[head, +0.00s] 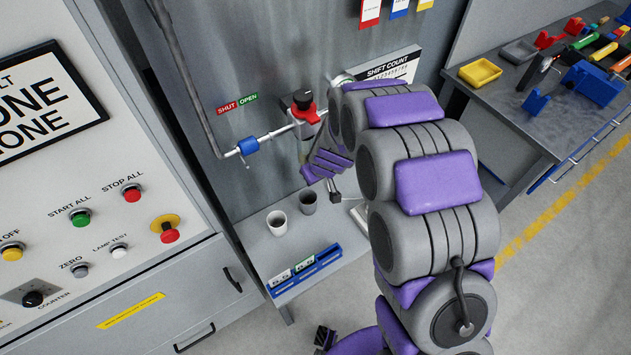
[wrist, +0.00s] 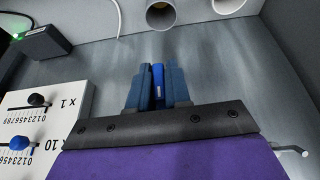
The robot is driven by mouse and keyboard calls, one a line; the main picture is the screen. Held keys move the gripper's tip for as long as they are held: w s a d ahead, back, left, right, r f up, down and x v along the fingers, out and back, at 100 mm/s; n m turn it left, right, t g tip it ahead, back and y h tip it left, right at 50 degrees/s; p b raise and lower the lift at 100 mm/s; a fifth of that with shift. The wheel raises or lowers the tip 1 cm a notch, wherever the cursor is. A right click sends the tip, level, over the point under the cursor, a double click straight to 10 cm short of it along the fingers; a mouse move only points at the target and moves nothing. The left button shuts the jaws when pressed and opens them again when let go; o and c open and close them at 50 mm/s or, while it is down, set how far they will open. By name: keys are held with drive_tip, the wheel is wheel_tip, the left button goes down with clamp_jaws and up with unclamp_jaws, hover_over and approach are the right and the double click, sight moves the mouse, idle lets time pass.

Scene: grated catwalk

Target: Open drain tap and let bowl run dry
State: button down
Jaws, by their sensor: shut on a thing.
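The pipe unit with a red collar and black knob (head: 303,103) is on the grey wall panel, in line with a thin pipe. What hangs below it is partly hidden by my arm, so the bowl is not clear. A blue fitting (head: 248,145) sits on the pipe, below the red and green SHUT/OPEN label (head: 237,104). My gripper (head: 335,188) is below and right of the pipe unit. In the wrist view my gripper (wrist: 158,88) is shut on a narrow blue piece (wrist: 158,76). I cannot tell whether this is the drain tap's handle.
A white cup (head: 277,222) and a grey cup (head: 308,200) stand on the shelf below. A blue rack (head: 306,270) lies in front of them. A white board with sliders (wrist: 40,125) is left in the wrist view. A workbench (head: 530,115) with tools stands right.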

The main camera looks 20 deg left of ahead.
drive_tip(key=shift+w+r+b, duration=0.2)
drive_tip(key=shift+w+b, duration=0.05)
drive_tip(key=shift+b, duration=0.05)
drive_tip(key=c, duration=1.2)
unclamp_jaws()
drive_tip(key=shift+w+d, duration=0.1)
drive_tip(key=shift+o, duration=0.2)
drive_tip(key=shift+a, duration=0.2)
drive_tip(key=shift+s+a+f, duration=0.15)
drive_tip(key=shift+s, duration=0.05)
drive_tip(key=v, duration=1.7)
drive_tip(key=shift+w+d, duration=0.3)
drive_tip(key=shift+d, duration=0.05)
drive_tip(key=s+d+f+m+g+h+b, duration=0.1)
drive_tip(key=s+d+m+b, duration=0.3)
drive_tip(key=s+d, duration=0.8)
drive_tip(key=s+d+f+m+g+h+b, duration=0.2)
drive_tip(key=s+d+m+g+b, duration=0.2)
drive_tip(key=s+d, duration=0.9)
drive_tip(key=s+m+b, duration=0.1)
drive_tip(key=s+m, duration=0.1)
drive_tip(key=s, duration=0.2)
drive_tip(key=shift+s+d+f, duration=0.2)
drive_tip(key=shift+s, duration=0.15)
